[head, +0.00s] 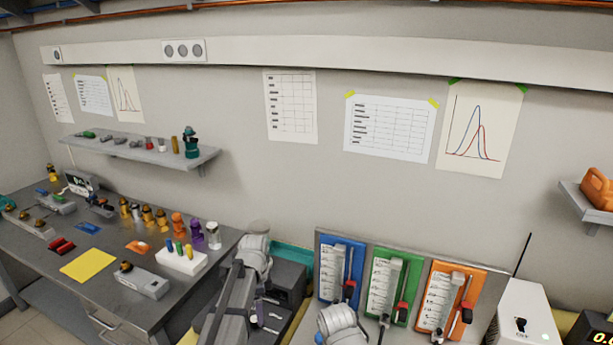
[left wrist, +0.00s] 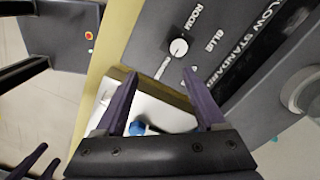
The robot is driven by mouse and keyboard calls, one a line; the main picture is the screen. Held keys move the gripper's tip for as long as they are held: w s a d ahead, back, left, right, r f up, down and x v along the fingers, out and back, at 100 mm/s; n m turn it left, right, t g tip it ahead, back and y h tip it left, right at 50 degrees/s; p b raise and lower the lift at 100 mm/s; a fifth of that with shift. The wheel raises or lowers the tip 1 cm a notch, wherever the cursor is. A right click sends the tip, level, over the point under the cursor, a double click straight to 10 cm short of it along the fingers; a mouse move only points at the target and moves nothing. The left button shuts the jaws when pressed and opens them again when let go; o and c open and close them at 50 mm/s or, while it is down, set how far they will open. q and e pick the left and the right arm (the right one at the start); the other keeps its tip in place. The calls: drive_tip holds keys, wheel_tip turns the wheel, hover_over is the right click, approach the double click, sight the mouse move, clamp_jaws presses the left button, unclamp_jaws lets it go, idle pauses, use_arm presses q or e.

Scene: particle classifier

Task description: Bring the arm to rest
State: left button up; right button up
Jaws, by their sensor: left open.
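My left gripper (left wrist: 160,74) is open in the left wrist view, its two dark fingers spread apart. No object is gripped between the fingertips. Below and between the fingers are a pale surface (left wrist: 117,98) and a small blue round part (left wrist: 138,128), partly hidden by the gripper body. In the head view my left arm rises at the bottom centre, beside a dark box (head: 288,280); its fingertips cannot be made out there. Part of my other arm shows at the bottom, right of centre, and its gripper is outside the picture.
A dark panel with a knob (left wrist: 178,47) lies close beside the left gripper. In the head view, the left bench holds bottles, a yellow sheet (head: 88,265) and a white rack (head: 180,262). Blue, green and orange boards (head: 455,275) and a white box (head: 522,315) stand at right.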

use_arm(q)
drive_tip(key=s+d+n, duration=0.5)
drive_tip(key=s, duration=0.5)
drive_tip(key=s+d+n+y, duration=0.1)
drive_tip(key=s+d+n, duration=0.4)
drive_tip(key=s, duration=0.6)
drive_tip(key=shift+s+d+n, duration=0.3)
drive_tip(key=shift+d+n, duration=0.1)
drive_tip(key=shift+n, duration=0.3)
drive_tip(key=shift+a+r, duration=0.1)
drive_tip(key=shift+r, duration=0.05)
use_arm(e)
drive_tip(key=shift+a, duration=0.1)
